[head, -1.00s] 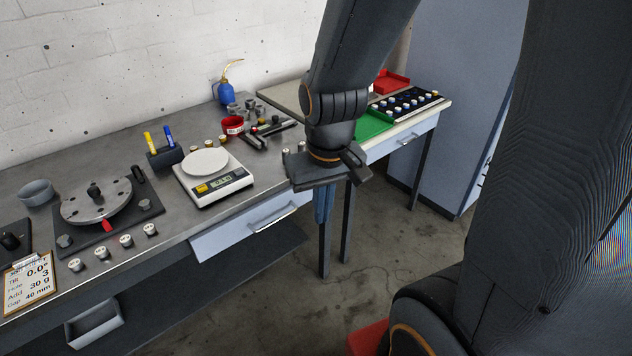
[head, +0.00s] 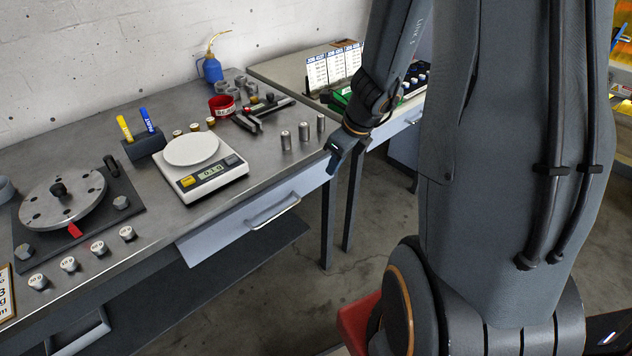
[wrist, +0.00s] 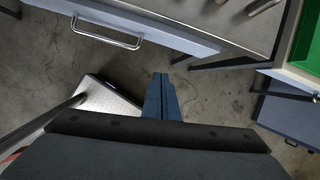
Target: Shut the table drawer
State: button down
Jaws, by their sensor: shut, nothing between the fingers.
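The table drawer (head: 232,226) has a pale blue-grey front with a silver bar handle (head: 273,212), under the front edge of the grey workbench. The drawer front (wrist: 165,31) and handle (wrist: 106,36) also show at the top of the wrist view. How far the drawer stands out from the bench is hard to tell. My gripper (head: 333,166) is shut and empty, near the bench's front right corner and to the right of the handle. In the wrist view its fingertips (wrist: 160,78) show over the floor, apart from the drawer and handle.
On the workbench (head: 240,190) stand a white scale (head: 205,172), a rotor disc (head: 62,200), several metal cylinders and a blue oil bottle (head: 212,68). A second table (head: 290,73) stands at the back right. Floor in front of the drawer is clear.

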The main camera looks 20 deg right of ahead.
aim_at(312, 174)
jog(key=shift+w+a+f+m+b, duration=0.2)
jog(key=shift+w+f+m+b, duration=0.25)
jog(key=shift+w+f, duration=1.05)
jog(key=shift+w+a+f+m+b, duration=0.2)
jog(key=shift+w+f+b, duration=0.65)
jog(key=shift+f, duration=1)
jog(key=shift+w+a+f+m+b, duration=0.25)
jog(key=shift+w+f+m, duration=0.1)
jog(key=shift+w+f, duration=1.25)
jog(key=shift+s+f, duration=0.1)
jog(key=shift+w+a+p, duration=0.2)
jog(key=shift+w+p, duration=0.3)
jog(key=shift+w, duration=0.1)
jog(key=shift+w+a+p, duration=0.15)
jog(key=shift+w+p, duration=0.35)
jog(key=shift+w, duration=0.1)
jog(key=shift+s+d, duration=0.1)
